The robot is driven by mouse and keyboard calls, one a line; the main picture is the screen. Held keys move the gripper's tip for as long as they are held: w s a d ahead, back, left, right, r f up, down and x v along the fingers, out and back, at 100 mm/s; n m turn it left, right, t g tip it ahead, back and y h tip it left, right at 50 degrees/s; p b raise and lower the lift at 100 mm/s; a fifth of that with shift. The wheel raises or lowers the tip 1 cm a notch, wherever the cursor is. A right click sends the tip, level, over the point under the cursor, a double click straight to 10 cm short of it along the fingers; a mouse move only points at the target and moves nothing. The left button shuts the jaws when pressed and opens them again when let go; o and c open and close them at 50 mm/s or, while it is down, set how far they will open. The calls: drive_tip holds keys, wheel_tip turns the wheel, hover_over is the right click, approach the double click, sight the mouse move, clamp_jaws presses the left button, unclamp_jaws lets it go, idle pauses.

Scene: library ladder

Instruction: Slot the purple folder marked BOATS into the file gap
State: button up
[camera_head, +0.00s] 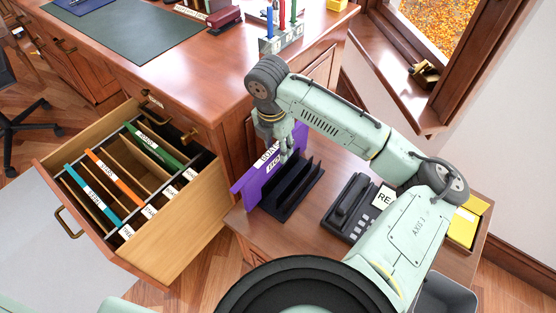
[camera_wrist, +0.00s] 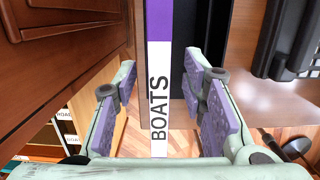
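The purple folder marked BOATS (camera_head: 252,187) stands upright at the left side of a black rack (camera_head: 297,188) on the side table. Its purple spine and white BOATS label (camera_wrist: 158,95) fill the middle of the wrist view. My gripper (camera_head: 284,152) is over the folder. In the wrist view my gripper (camera_wrist: 160,80) is open, one finger on each side of the label, with room on both sides. The open drawer (camera_head: 189,238) holds blue (camera_head: 92,198), orange (camera_head: 115,178) and green (camera_head: 155,147) folders between tan dividers, with spaces between them.
The wooden desk (camera_head: 225,70) stands behind the drawer. A black telephone (camera_head: 347,207) and a yellow tray (camera_head: 466,222) are on the side table (camera_head: 300,232), to the right of the rack. A window sill (camera_head: 395,85) is at the upper right.

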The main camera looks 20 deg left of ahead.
sight(278, 162)
drive_tip(key=f, duration=0.3)
drive_tip(key=f+p, duration=0.1)
drive_tip(key=f, duration=0.1)
drive_tip(key=shift+w+d, duration=0.15)
drive_tip(key=shift+w, duration=0.25)
drive_tip(key=shift+c, duration=0.3)
clamp_jaws()
